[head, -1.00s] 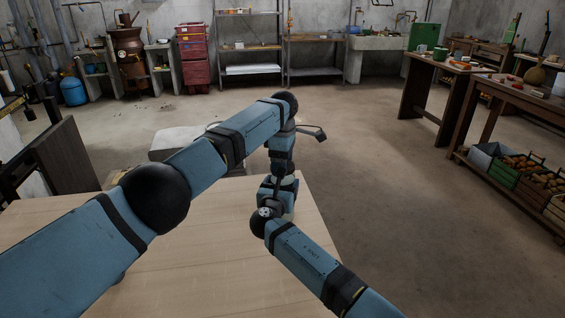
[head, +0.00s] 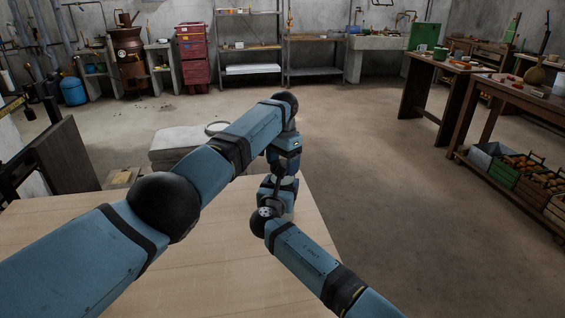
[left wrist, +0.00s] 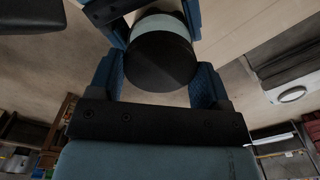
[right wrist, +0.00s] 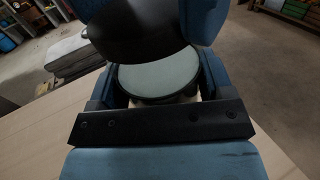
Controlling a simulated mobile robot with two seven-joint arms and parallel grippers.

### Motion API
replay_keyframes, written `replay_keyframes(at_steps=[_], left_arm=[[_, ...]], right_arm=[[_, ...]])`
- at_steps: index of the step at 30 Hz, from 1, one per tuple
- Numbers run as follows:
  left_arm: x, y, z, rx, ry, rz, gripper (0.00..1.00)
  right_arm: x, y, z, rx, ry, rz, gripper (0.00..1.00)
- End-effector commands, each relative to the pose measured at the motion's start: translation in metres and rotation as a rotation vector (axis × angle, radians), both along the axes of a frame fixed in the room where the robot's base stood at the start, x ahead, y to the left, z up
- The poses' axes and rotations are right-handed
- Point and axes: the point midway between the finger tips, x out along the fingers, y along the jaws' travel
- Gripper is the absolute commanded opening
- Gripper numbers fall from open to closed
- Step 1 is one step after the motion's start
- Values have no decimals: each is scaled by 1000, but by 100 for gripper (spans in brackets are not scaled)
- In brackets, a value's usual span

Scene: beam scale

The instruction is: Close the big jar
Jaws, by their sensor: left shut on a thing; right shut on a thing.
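The jar (right wrist: 158,80) shows as a pale, round, greenish top between the fingers of my right gripper (head: 279,190), which is shut on it. The black round lid (right wrist: 140,32) is above the jar in the right wrist view, tilted in that picture, with the pale top visible below it. My left gripper (left wrist: 157,78) is shut on the lid, which also shows in the left wrist view (left wrist: 160,52). A pale band of the jar (left wrist: 181,20) shows beyond it. Whether lid and rim touch is unclear. In the head view my arms mostly hide both.
The wooden table (head: 200,275) under my arms is bare where it shows. A grey block (head: 178,142) with a pale ring (head: 217,127) on it stands behind the table. A workbench (head: 530,100) and crates (head: 505,165) are at the right. The floor between is free.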

Motion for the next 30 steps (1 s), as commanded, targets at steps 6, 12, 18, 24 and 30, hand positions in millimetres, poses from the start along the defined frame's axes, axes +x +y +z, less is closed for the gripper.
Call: replay_keyframes(at_steps=[6,12,18,24,30], left_arm=[[0,-1,0,-2,1,-487,43],[0,-1,0,-1,1,-924,43],[0,-1,0,0,0,-1084,43],[0,0,0,0,0,-1082,100],[0,0,0,0,0,-1081,100]], right_arm=[[0,-1,0,-1,1,-1,7],[0,-1,0,-1,0,-1,7],[0,-1,0,-1,0,-1,7],[0,-1,0,-1,0,-1,7],[0,-1,0,-1,0,-1,7]])
